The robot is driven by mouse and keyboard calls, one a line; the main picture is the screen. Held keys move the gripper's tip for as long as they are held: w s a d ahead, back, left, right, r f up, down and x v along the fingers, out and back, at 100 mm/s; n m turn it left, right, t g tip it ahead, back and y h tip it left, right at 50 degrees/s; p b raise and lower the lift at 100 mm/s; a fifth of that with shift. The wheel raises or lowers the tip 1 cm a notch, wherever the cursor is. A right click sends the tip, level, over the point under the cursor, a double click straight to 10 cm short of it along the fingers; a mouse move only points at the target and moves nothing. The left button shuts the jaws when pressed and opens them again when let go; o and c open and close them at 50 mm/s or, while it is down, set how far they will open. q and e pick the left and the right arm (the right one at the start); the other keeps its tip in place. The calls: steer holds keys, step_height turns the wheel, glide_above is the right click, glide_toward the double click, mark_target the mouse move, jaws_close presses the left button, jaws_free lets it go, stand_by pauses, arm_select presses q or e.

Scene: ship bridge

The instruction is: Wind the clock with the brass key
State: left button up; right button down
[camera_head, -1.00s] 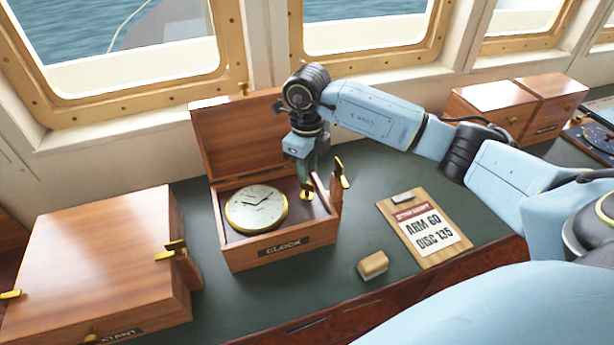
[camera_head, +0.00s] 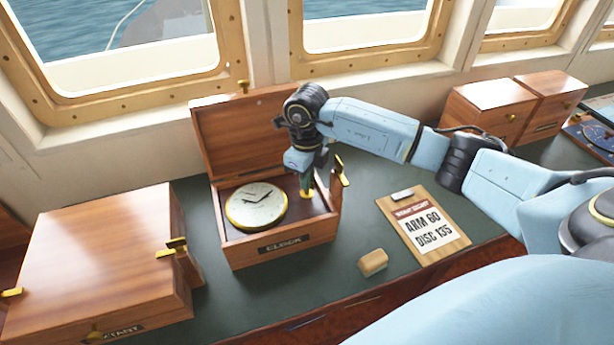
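The clock (camera_head: 257,207) has a cream dial and brass rim and lies face up in the open wooden box labelled CLOCK (camera_head: 283,256). The box lid (camera_head: 240,135) stands up at the back. My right gripper (camera_head: 307,191) points down into the right part of the box, beside the clock and apart from its dial. A small brass piece shows at its fingertips; I cannot tell whether it is the brass key, or whether the fingers are closed on it. My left gripper is not in view.
A closed wooden box (camera_head: 95,255) with brass latches stands at left. A clipboard reading ARM 60, DISC 135 (camera_head: 424,228) and a small tan block (camera_head: 373,263) lie right of the clock box. More wooden boxes (camera_head: 505,105) stand at the back right. Green counter between them is clear.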

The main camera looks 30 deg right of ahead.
steer(key=n+b, duration=0.4)
steer(key=n, duration=0.1)
steer(key=shift+f+b, duration=0.1)
steer(key=shift+b, duration=0.2)
steer(key=n+b, duration=0.2)
steer(key=n, duration=0.1)
steer(key=shift+n+b, duration=0.7)
steer(key=shift+n, duration=0.4)
steer(key=shift+n, duration=0.3)
steer(key=c, duration=1.6)
jaws_free()
step_height(320, 180, up, 14)
steer(key=shift+f+b, duration=0.15)
steer(key=shift+b, duration=0.2)
